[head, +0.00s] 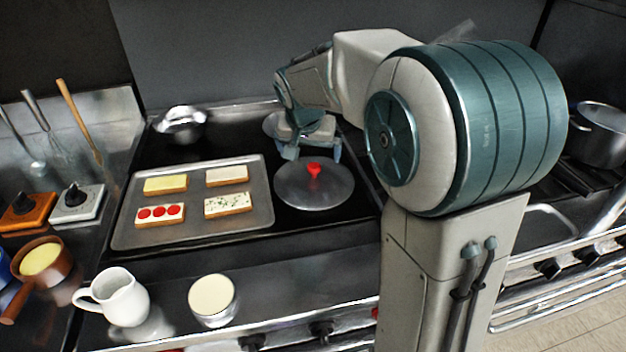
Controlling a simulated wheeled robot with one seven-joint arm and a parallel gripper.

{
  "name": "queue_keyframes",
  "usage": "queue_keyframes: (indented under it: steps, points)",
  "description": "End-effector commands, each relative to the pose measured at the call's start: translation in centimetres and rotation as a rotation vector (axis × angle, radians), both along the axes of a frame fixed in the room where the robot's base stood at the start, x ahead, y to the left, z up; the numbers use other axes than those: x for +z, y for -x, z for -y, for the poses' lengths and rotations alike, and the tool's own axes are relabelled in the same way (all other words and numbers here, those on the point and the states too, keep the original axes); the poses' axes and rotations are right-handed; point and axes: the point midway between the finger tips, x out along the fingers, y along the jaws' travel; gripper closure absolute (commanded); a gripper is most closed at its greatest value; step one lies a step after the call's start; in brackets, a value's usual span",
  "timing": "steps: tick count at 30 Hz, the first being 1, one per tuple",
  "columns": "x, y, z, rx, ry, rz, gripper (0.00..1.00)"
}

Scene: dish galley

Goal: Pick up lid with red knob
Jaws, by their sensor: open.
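The lid (300,193) is a round, flat grey disc with a red knob (313,169) at its middle. It lies on the dark cooktop just right of the baking tray. My gripper (314,157) is above the lid's far part, close behind the red knob, with its fingers pointing down. The fingers are apart and nothing shows between them. Whether a finger touches the lid or knob I cannot tell.
A metal tray (262,166) with several topped bread slices lies left of the lid. A white jug (120,297) and a cream-topped cup (212,296) stand on the front counter. A pot (598,137) stands far right. A shiny metal vessel (181,124) sits behind the tray.

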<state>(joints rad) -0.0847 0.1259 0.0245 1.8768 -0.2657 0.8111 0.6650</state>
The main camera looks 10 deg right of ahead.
Motion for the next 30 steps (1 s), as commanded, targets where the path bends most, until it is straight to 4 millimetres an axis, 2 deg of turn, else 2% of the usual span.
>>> queue_keyframes:
  steps: [3,8,18,26,27,30]
  points:
    - [-1.4,-0.5,0.2,0.001,0.0,0.0,0.0]
    - [-2.3,-0.8,0.5,0.001,0.001,-0.001,0.0]
    - [-6.5,-1.9,1.6,0.0,0.0,-0.001,0.0]
    - [-6.9,-2.1,1.6,0.001,0.001,0.001,0.0]
    - [-6.9,-2.1,1.6,0.001,0.001,0.001,0.03]
    - [-6.9,-2.1,1.6,0.001,0.001,0.001,0.31]
